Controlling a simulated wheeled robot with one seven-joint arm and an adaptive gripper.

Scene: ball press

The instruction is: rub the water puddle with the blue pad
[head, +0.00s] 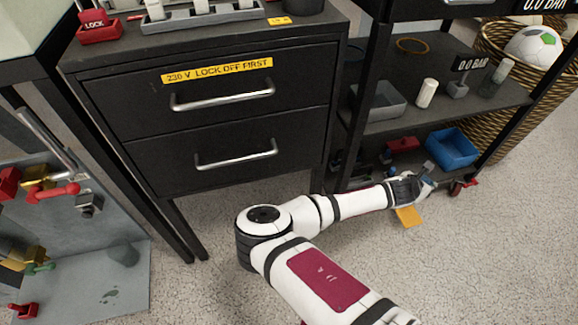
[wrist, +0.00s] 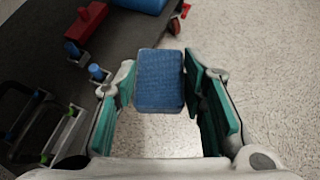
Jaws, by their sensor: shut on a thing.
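The blue pad (wrist: 160,80) is a rounded block with a textured face. In the wrist view it sits between the two green-lined fingertips of my gripper (wrist: 160,66), which is shut on it. In the head view my gripper (head: 422,182) is low at the right, by the shelf's bottom level. A flat orange-yellow piece (head: 408,216) shows just below it; I cannot tell whether it is part of the pad. A small dark, irregular patch (head: 109,295) on the grey panel at the lower left may be the water puddle. It is far from my gripper.
A black drawer cabinet (head: 225,125) stands at the centre. A dark shelf (head: 440,112) at the right holds a grey bin (head: 378,103) and a blue bin (head: 452,149). A wicker basket (head: 525,75) is behind it. Pale floor (head: 480,260) is open at the lower right.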

